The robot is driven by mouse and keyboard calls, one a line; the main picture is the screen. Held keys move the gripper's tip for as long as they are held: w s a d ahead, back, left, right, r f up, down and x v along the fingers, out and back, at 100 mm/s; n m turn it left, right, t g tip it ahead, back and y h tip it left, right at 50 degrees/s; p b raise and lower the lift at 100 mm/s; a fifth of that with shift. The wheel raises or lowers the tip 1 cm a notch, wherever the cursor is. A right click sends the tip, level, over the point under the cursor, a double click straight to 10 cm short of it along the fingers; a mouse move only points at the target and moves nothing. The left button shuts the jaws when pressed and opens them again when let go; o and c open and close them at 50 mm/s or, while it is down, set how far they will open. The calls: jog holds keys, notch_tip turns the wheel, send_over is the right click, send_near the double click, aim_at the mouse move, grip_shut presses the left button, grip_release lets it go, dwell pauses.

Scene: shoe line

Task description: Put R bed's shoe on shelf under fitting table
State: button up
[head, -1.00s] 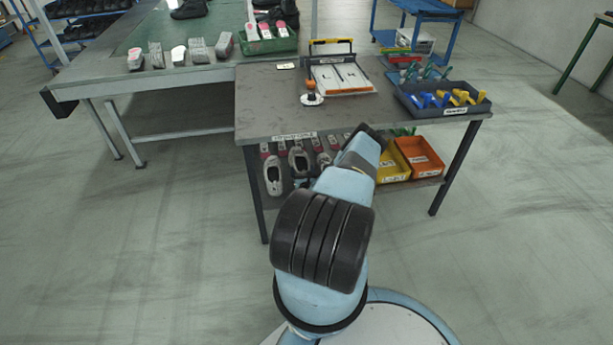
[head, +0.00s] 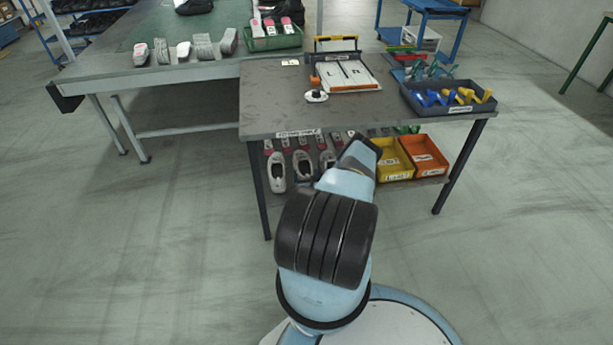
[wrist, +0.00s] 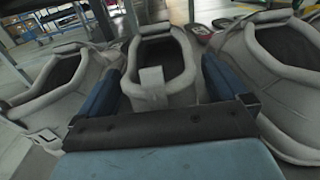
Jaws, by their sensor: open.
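The fitting table (head: 290,105) stands ahead, with grey shoes (head: 303,165) in a row on its low shelf. In the wrist view, a middle grey shoe (wrist: 163,58) with a pale tab stands between the two blue fingers of my gripper (wrist: 162,88). My gripper is open around this shoe; I cannot tell whether a finger touches it. One grey shoe (wrist: 52,75) is left of it and another (wrist: 283,60) is right of it.
A yellow bin (head: 393,163) and an orange bin (head: 424,158) stand on the shelf's right part. A grey tray (head: 447,100) of blue and yellow clamps is on the tabletop. A green-topped bench (head: 120,50) adjoins at the left. Floor is clear around the table.

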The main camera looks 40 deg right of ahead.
jog(key=v, duration=1.2)
dwell(0.4)
